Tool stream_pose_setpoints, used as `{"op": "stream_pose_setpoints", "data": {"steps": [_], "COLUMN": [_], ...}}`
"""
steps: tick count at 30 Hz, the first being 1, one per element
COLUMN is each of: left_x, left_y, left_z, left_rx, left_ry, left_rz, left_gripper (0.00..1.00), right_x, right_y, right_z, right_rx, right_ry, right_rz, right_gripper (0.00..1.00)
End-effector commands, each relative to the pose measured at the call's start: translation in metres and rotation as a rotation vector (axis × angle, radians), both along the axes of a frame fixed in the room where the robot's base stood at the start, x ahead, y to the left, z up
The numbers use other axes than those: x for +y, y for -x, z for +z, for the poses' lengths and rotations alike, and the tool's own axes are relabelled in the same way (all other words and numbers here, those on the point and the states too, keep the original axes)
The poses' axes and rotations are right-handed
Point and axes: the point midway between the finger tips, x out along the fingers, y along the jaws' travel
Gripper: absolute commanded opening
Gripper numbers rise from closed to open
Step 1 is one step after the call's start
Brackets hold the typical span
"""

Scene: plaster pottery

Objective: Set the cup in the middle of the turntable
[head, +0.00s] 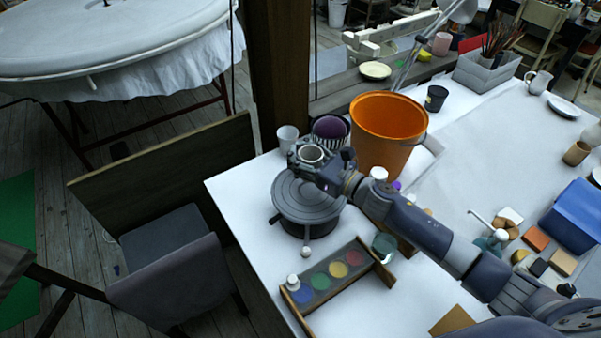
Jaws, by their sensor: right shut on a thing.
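The turntable (305,205) is a round grey disc on a dark base near the table's left corner, with short arms ending in pale knobs. My right gripper (311,160) reaches in from the lower right and is shut on a small pale cup (311,152). The cup is upright, with its open rim facing up. It shows over the far part of the disc; the gripper hides its lower part, so I cannot tell whether it touches the disc. My left gripper is not in view.
A large orange bucket (388,129) stands right behind my right gripper. A white cup (287,136) and a striped pot with a purple ball (330,127) stand behind the turntable. A wooden paint tray (350,286) lies in front. Blue box (575,217) at right.

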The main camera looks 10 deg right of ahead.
Motion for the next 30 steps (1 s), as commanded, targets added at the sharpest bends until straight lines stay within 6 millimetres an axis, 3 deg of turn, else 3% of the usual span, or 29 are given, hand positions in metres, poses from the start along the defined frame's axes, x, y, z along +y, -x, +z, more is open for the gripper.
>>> {"op": "stream_pose_setpoints", "data": {"steps": [12, 29, 30], "left_x": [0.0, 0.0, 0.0], "left_y": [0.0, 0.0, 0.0], "left_z": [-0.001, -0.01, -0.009], "left_rx": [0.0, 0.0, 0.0], "left_ry": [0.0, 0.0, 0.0], "left_rz": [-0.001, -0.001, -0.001], "left_gripper": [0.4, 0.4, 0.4], "right_x": [0.0, 0.0, 0.0], "right_y": [0.0, 0.0, 0.0], "right_z": [-0.05, -0.061, -0.061], "right_rx": [0.0, -0.004, -0.003], "right_ry": [-0.003, 0.001, 0.0], "right_rz": [-0.002, -0.001, -0.001], "right_gripper": [0.08, 0.08, 0.4]}}
